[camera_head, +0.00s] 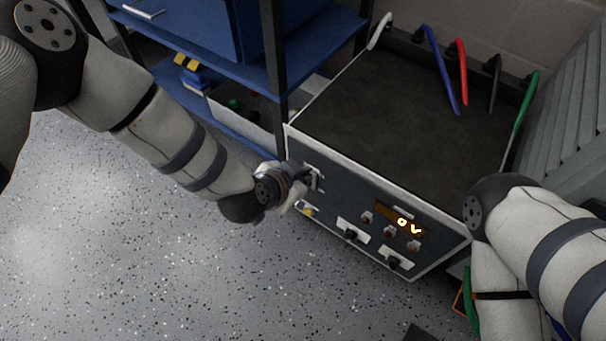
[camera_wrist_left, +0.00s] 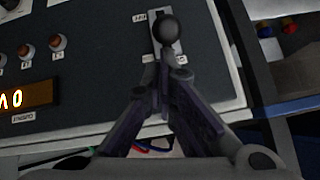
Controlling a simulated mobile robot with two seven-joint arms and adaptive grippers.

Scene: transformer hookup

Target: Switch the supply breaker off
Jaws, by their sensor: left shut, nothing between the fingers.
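The supply unit is a box with a dark top and a dark front panel (camera_head: 345,212). The breaker looks to be a lever with a black round knob (camera_wrist_left: 166,28) on a pale slotted plate (camera_wrist_left: 180,46), near one end of the panel. In the head view, the plate (camera_head: 317,178) is at the panel's left end, partly hidden by my left gripper (camera_head: 306,181). My left gripper (camera_wrist_left: 167,64) is shut and empty, its tips right at the lever below the knob; I cannot tell if they touch. My right gripper is out of view.
The panel display (camera_head: 400,219) reads 0 V. Several small knobs and two black switches (camera_head: 351,234) sit near it. Coloured cables (camera_head: 462,70) hang at the box's back. A blue shelf (camera_head: 200,45) stands to the left.

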